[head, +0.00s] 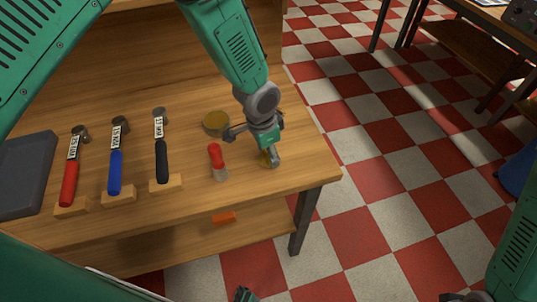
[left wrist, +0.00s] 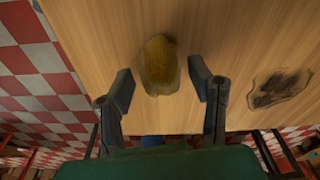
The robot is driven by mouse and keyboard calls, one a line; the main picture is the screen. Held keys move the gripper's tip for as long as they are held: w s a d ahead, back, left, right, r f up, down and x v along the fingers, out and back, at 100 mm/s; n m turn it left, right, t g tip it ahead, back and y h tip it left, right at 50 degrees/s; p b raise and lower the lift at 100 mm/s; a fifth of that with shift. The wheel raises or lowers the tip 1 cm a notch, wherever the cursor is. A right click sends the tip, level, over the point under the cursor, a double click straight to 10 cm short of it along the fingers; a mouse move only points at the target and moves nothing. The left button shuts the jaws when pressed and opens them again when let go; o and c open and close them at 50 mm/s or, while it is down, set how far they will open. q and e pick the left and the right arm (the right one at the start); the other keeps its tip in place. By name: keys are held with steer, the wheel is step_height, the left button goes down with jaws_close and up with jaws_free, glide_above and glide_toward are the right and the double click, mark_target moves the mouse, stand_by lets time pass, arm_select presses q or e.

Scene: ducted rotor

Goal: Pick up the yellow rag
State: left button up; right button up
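The yellow rag (left wrist: 160,65) lies crumpled on the wooden workbench. In the left wrist view it sits between and a little beyond the two spread fingers, without visible contact. In the head view it is mostly hidden, with a small part (head: 264,158) showing beside a finger near the bench's front right corner. My left gripper (head: 253,145) is open and empty, pointing down close above the bench top; its fingers also show in the left wrist view (left wrist: 166,90).
A red-handled tool (head: 217,160) stands close left of the gripper. Several labelled tools rest on wooden blocks further left, beside a grey tray (head: 24,178). A dark stain (left wrist: 278,88) marks the bench.

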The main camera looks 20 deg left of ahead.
arm_select(q)
step_height(320, 180, up, 10)
steer(key=shift+b, duration=0.3)
stand_by(0.3)
